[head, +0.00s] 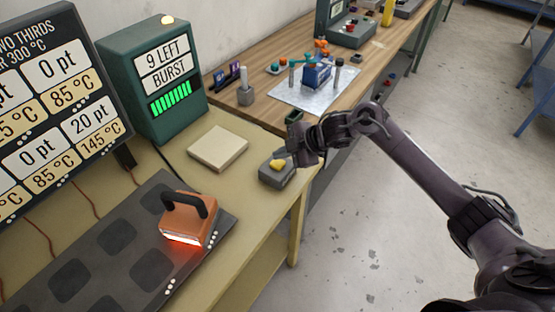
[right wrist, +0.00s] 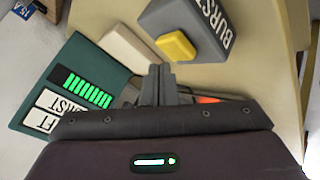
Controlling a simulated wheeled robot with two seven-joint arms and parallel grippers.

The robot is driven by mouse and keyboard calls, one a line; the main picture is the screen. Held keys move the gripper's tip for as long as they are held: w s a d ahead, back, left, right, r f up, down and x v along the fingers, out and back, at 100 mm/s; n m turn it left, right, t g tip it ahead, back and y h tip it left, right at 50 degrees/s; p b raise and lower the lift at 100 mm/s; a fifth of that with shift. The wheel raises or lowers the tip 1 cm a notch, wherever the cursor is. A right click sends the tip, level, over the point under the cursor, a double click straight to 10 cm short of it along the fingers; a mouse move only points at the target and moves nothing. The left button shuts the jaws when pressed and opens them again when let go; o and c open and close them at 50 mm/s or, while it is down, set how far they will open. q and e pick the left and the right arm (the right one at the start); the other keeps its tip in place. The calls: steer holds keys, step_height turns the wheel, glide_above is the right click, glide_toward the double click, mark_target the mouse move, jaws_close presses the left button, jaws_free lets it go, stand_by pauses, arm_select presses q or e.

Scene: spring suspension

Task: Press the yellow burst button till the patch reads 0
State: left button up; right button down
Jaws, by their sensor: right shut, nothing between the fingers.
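The yellow burst button (head: 277,163) sits on a dark grey box (head: 277,178) near the right edge of the cream table. In the right wrist view, the button (right wrist: 176,46) shows whole on the box (right wrist: 190,22), which is lettered BURST. My right gripper (head: 293,158) is shut and empty, close beside the button. In the right wrist view, its fingertips (right wrist: 160,70) point toward the button; I cannot tell whether they touch it. A green display box (head: 160,85) reads "9 LEFT" and "BURST" over green bars. My left gripper is not in view.
A cream slab (head: 217,148) lies left of the button box. An orange iron-like tool (head: 188,218) with a glowing red edge stands on a dark strip (head: 110,285). A dark board (head: 50,90) shows points and temperatures. A wooden bench (head: 245,75) with small parts stands behind.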

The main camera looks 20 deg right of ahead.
mark_target(281, 164)
step_height(281, 164, up, 5)
steer(key=p, duration=0.4)
stand_by(0.3)
steer(key=shift+f, duration=0.1)
stand_by(0.5)
